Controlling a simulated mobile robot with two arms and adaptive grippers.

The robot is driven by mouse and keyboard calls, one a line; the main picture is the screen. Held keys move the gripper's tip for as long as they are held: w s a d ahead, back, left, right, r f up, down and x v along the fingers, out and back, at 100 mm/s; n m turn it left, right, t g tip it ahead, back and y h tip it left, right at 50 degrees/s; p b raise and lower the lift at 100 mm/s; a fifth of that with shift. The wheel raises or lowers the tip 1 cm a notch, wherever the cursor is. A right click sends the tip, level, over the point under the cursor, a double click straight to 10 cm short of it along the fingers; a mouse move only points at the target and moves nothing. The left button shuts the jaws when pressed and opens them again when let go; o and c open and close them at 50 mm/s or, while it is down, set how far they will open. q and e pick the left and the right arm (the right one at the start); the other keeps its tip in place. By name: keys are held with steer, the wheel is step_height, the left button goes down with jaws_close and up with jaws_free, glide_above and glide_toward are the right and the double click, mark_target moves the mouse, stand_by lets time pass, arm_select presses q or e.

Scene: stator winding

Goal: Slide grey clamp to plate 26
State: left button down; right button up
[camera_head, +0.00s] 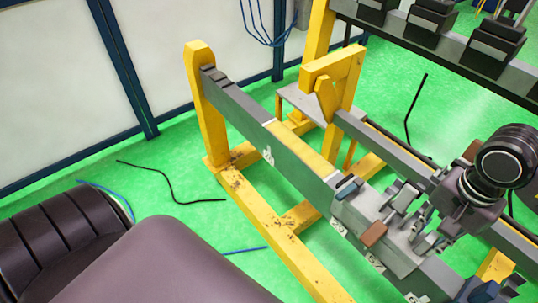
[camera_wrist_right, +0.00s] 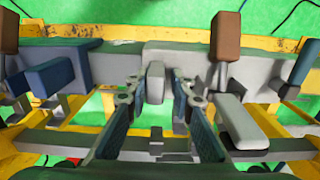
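In the right wrist view a small pale grey clamp handle (camera_wrist_right: 155,82) stands upright on the grey beam. My right gripper (camera_wrist_right: 157,95) has one finger on each side of it, with a visible gap to both fingers. In the head view my right gripper (camera_head: 425,228) is low over the beam among the clamps, and its fingers are hard to separate from the clamp parts. White plates (camera_head: 337,227) line the beam's near side; their numbers are too small to read, so I cannot tell which is plate 26. My left gripper is out of view.
A brown clamp handle (camera_head: 373,235) and a blue one (camera_head: 347,187) sit close by on the beam (camera_head: 300,160). Another pale grey block (camera_wrist_right: 240,125) is right of my fingers in the wrist view. Yellow frames (camera_head: 205,110) support the beam.

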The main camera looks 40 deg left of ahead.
mark_target(374, 210)
steer(key=a+b, duration=0.1)
steer(key=a, duration=0.2)
steer(key=w+a+b, duration=0.1)
steer(key=a, duration=0.2)
steer(key=w+a+b, duration=0.1)
steer(key=a, duration=0.2)
steer(key=shift+w, duration=0.25)
steer(key=shift+w+a+b, duration=0.15)
steer(key=shift+w+a, duration=0.05)
steer(key=shift+a, duration=0.5)
steer(key=shift+w+a+b, duration=0.15)
steer(key=shift+a, duration=0.5)
